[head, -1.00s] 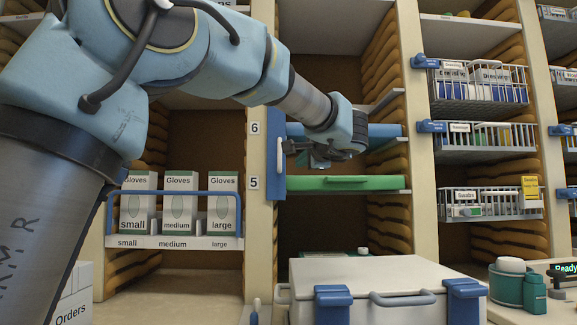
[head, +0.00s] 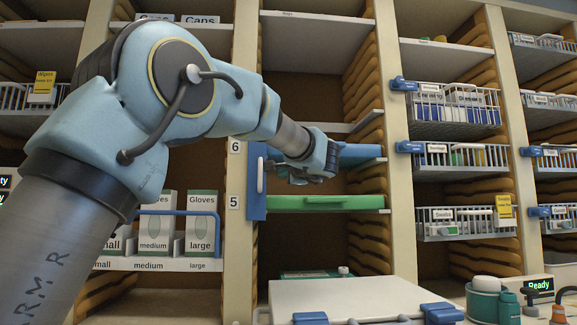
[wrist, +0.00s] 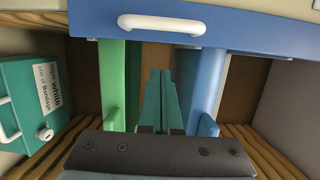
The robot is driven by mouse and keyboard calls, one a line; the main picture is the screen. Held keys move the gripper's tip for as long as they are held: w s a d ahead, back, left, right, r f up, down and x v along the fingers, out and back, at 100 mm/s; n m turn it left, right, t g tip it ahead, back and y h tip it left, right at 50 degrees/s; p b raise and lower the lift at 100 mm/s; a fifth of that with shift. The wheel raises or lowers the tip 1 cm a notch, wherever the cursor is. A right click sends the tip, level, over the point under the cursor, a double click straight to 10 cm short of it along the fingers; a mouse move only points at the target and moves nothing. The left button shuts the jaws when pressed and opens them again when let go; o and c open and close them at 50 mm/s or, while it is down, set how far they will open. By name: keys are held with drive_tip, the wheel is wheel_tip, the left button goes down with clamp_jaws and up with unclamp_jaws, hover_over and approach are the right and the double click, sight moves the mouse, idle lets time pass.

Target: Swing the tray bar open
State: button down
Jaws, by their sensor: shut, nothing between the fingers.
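The tray bar is a blue upright panel (head: 256,182) with a white handle (head: 260,176), at the left side of the trays, by the post marked 6 and 5. In the wrist view the bar (wrist: 260,30) crosses the top of the picture with its handle (wrist: 161,24). A blue tray (head: 362,151) lies above a green tray (head: 330,202). My gripper (head: 297,178) is just right of the bar, in front of the trays. It is shut and empty. In the wrist view its fingers (wrist: 160,78) lie between the green and blue trays, apart from the handle.
A white lidded box (head: 350,297) with blue latches stands below the trays. Glove boxes (head: 157,222) sit behind a blue rail (head: 190,212) at left. Wire baskets (head: 453,106) hang at right. A teal box (wrist: 35,105) is near in the wrist view.

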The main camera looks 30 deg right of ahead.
drive_tip(key=shift+w+a+p, duration=0.3)
drive_tip(key=shift+w+a, duration=0.25)
drive_tip(key=shift+a, duration=0.35)
drive_tip(key=shift+w+a+p, duration=0.3)
drive_tip(key=shift+w+a, duration=0.2)
drive_tip(key=shift+a, duration=0.35)
drive_tip(key=shift+a+f+b, duration=0.1)
drive_tip(key=shift+b, duration=0.25)
drive_tip(key=shift+b, duration=0.35)
drive_tip(key=shift+a+m+h, duration=0.1)
drive_tip(key=shift+m+h, duration=0.2)
drive_tip(key=shift+h, duration=0.2)
